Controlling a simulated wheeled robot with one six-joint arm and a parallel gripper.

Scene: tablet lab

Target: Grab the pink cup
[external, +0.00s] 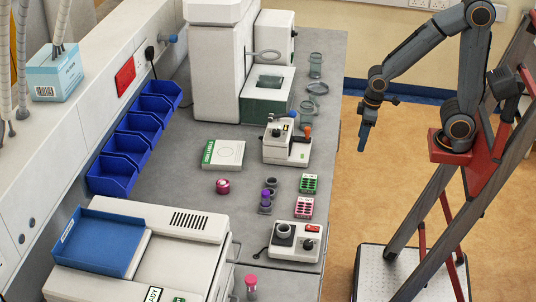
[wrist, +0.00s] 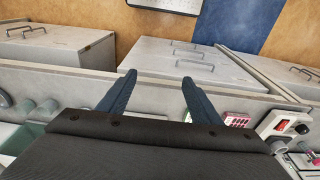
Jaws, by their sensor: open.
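A small round magenta-pink cup (external: 222,186) stands on the grey bench in the external view, in front of a white and green box. A second pink-topped thing (external: 251,281) stands near the bottom edge; I cannot tell if it is a cup. My gripper (external: 362,145) hangs beyond the bench's right edge, well away from both, fingers pointing down. In the wrist view my gripper (wrist: 158,79) shows two spread fingers with nothing between them. I cannot make out the magenta cup there.
The grey bench (external: 200,215) holds a purple-topped vial (external: 266,201), pink (external: 304,207) and green (external: 310,184) racks, a white device with a dark well (external: 296,240) and a machine with an orange lever (external: 288,145). Blue bins (external: 113,173) line the left.

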